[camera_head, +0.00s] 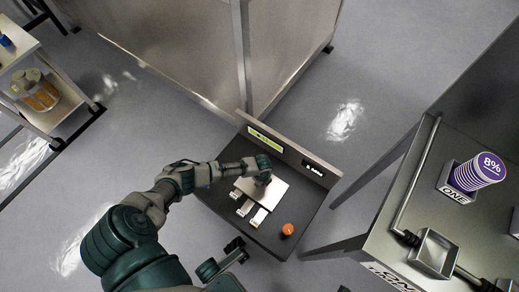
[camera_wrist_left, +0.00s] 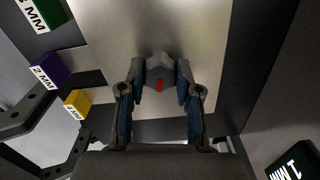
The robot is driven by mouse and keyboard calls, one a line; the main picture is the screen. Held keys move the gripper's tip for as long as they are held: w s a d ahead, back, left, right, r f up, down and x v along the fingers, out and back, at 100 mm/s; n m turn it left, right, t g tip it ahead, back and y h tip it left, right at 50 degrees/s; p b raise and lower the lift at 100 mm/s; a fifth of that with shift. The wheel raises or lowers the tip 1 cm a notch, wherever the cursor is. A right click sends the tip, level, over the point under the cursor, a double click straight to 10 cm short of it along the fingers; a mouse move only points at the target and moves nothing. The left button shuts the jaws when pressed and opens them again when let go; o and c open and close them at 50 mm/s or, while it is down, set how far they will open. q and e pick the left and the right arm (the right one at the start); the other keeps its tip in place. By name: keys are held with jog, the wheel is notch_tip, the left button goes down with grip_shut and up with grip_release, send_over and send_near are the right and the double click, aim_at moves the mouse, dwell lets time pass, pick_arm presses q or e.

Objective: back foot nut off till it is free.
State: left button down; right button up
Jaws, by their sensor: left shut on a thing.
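The foot nut (camera_wrist_left: 160,72) is a grey faceted piece with a red mark on its near side. It sits over a pale plate (camera_head: 279,193) on a dark tilted console. My left gripper (camera_head: 263,171) points down at the plate, and in the left wrist view its two fingers (camera_wrist_left: 160,98) are shut on the nut from both sides. The nut's underside is hidden, so I cannot tell whether it still touches anything below. My right gripper (camera_head: 238,248) is at the console's lower left edge, fingers apart and empty.
Blocks marked in MM, green (camera_wrist_left: 42,12), purple (camera_wrist_left: 48,70) and yellow (camera_wrist_left: 77,103), lie beside the plate. An orange ball (camera_head: 288,229) is on the console. A metal cabinet (camera_head: 175,45) stands behind, a table (camera_head: 410,235) at right, a shelf at left.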

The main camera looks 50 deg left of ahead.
pick_arm(q)
jog(key=shift+n, duration=0.4)
jog(key=c, duration=0.8)
grip_release()
notch_tip(320, 180, up, 12)
jog(key=shift+f, duration=0.1)
